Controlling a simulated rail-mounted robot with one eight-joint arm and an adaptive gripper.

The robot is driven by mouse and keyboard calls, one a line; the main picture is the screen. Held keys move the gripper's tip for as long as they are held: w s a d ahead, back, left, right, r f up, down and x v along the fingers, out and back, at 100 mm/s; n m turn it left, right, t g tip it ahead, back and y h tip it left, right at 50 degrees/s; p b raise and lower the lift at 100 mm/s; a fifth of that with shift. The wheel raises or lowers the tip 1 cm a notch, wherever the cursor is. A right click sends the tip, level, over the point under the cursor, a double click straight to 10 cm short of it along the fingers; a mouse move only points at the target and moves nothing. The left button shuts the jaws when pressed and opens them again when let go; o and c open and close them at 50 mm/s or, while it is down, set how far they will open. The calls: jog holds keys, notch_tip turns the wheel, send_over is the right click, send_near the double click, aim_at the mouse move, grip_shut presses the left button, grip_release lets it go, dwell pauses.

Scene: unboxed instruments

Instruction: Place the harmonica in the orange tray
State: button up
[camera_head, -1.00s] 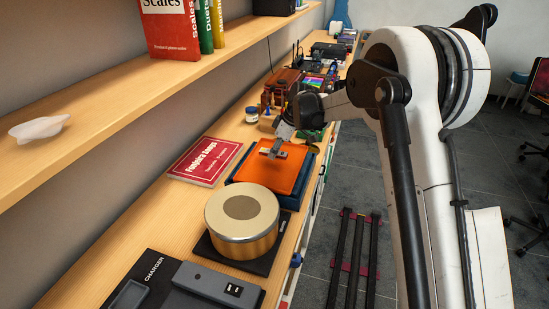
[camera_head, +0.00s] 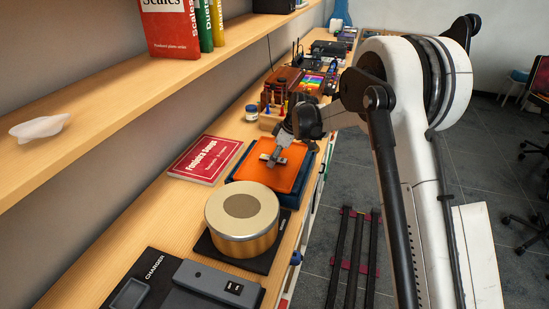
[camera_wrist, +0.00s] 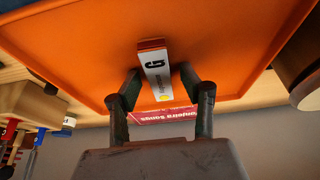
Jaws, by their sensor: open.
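The harmonica (camera_wrist: 155,70), a small pale bar with a letter G and an orange-red end, lies over the orange tray's floor; whether it rests fully on it is hard to tell. In the head view the harmonica (camera_head: 283,160) is small and partly covered by my gripper. The orange tray (camera_head: 287,182) sits on the bench on top of a dark blue tray or box. My gripper (camera_head: 273,159) is over the tray. In the wrist view my gripper (camera_wrist: 160,75) is open, one finger on each side of the harmonica, with visible gaps.
A red songbook (camera_head: 205,159) lies left of the tray. A round gold drum-like tin (camera_head: 242,222) stands in front of it. A wooden holder (camera_head: 270,121) and a small jar (camera_head: 251,113) are behind. A shelf (camera_head: 120,95) overhangs the left side.

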jog(key=shift+r, duration=0.2)
jog(key=b+v, duration=0.1)
jog(key=v, duration=1.1)
jog(key=s+d+r+m+t+h, duration=0.15)
jog(key=s+d+r+m, duration=0.35)
jog(key=s, duration=0.6)
jog(key=s+d+r+m+t+h, duration=0.1)
jog(key=s+d+r+m+t, duration=0.15)
jog(key=s+d+r, duration=0.65)
jog(key=s+d+f+m, duration=0.1)
jog(key=s+f+m, duration=0.1)
jog(key=s, duration=0.5)
jog(key=s+d+f+m+t+h, duration=0.1)
jog(key=s+d+f+m, duration=0.1)
jog(key=s, duration=0.6)
jog(key=s+d+f+m+t, duration=0.1)
jog(key=s+f+m, duration=0.2)
jog(key=s, duration=0.4)
jog(key=shift+s+d+f+h, duration=0.25)
jog(key=shift+s+f+h, duration=0.1)
jog(key=shift+s, duration=0.05)
jog(key=shift+f, duration=0.1)
